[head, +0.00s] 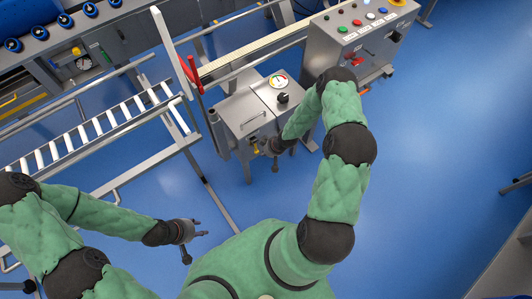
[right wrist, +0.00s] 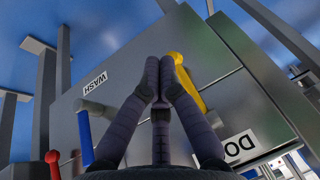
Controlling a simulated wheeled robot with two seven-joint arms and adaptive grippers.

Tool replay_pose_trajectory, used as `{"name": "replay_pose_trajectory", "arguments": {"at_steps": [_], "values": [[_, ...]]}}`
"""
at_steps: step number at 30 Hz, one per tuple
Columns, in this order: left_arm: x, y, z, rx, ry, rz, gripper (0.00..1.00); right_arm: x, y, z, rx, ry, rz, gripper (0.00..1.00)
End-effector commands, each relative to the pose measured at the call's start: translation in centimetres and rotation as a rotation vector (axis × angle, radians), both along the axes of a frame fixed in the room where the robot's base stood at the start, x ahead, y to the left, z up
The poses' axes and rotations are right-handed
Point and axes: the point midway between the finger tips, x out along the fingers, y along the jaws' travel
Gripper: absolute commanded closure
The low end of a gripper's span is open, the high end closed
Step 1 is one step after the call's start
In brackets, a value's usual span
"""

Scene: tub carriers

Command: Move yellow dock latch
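In the head view my right gripper (head: 268,150) is at the cabinet front. My left gripper (head: 203,229) is open and empty over the floor.
A blue lever (right wrist: 85,135) under a "WASH" label and a red lever (right wrist: 52,158) are left of the latch. A roller conveyor frame (head: 95,125) stands left of the cabinet. A button panel (head: 350,45) is behind right.

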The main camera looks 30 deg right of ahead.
Motion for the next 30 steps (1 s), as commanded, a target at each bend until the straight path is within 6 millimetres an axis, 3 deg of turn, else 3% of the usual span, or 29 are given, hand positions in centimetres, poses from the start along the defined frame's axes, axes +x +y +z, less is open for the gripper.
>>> {"name": "replay_pose_trajectory", "arguments": {"at_steps": [12, 30], "values": [[0.0, 0.0, -0.8, 0.0, 0.0, 0.0, 0.6, 0.9, 0.1, -1.6, 0.0, 0.001, 0.001, 1.0], [0.0, 0.0, -0.9, 0.0, 0.0, 0.0, 0.6, 1.3, 0.1, -1.9, 0.0, 0.0, 0.0, 1.0]]}}
